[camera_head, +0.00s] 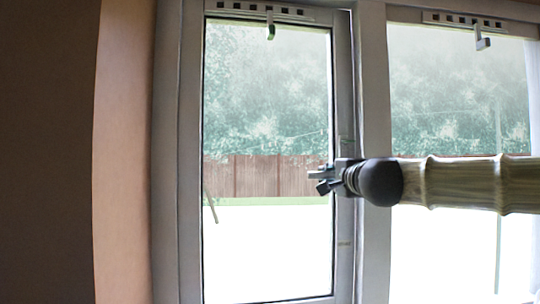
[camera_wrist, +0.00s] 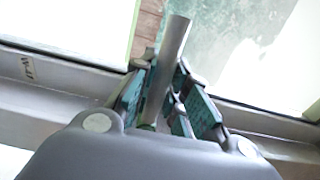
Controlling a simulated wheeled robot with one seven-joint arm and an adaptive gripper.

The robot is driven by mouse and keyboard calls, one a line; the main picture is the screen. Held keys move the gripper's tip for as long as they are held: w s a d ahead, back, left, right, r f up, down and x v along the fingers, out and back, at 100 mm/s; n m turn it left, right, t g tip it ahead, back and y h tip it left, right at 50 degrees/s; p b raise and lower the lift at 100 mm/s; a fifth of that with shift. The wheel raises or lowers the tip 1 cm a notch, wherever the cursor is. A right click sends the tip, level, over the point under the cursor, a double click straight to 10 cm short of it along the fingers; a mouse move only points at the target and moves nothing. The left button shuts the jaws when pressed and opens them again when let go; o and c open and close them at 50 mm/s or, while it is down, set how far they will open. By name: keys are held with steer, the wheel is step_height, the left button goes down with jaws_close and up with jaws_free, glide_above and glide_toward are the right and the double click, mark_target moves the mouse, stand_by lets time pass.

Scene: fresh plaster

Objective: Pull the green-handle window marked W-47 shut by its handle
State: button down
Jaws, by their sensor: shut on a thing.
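The left window (camera_head: 343,85) has a pale frame around a tall pane, and I cannot tell how far it stands open. My gripper (camera_head: 323,181) is at its right frame member, about halfway up. In the wrist view my gripper (camera_wrist: 160,72) is shut on a grey-green bar handle (camera_wrist: 177,38), whose end sticks out past the fingertips. The handle's base is hidden by the fingers. A dark marking that looks like W-47 (camera_wrist: 30,68) is on the frame left of the fingers. In the head view the handle is hidden at my gripper.
A second window (camera_head: 455,100) is to the right, behind my arm. A bare plaster wall (camera_head: 122,150) is at left. A thin stick-like piece (camera_head: 211,207) shows against the left pane.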

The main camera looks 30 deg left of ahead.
steer(key=shift+s, duration=0.15)
steer(key=shift+s+d+m+t+h+b, duration=0.15)
steer(key=shift+s+d+h+b, duration=0.1)
steer(key=shift+s, duration=0.15)
steer(key=shift+s+d+m+t+h+b, duration=0.1)
steer(key=shift+s+m+t+h+b, duration=0.1)
steer(key=shift+s, duration=0.2)
steer(key=shift+s+d, duration=0.1)
steer(key=shift+s, duration=0.15)
steer(key=shift+s+d+m+t+h+b, duration=0.25)
steer(key=shift+s+m+t+h+b, duration=0.15)
steer(key=shift+s, duration=0.45)
steer(key=shift+c, duration=1.2)
jaws_free()
steer(key=b+v, duration=0.1)
steer(key=v, duration=1)
steer(key=shift+d+r, duration=0.1)
steer(key=shift+r, duration=0.05)
stand_by(0.4)
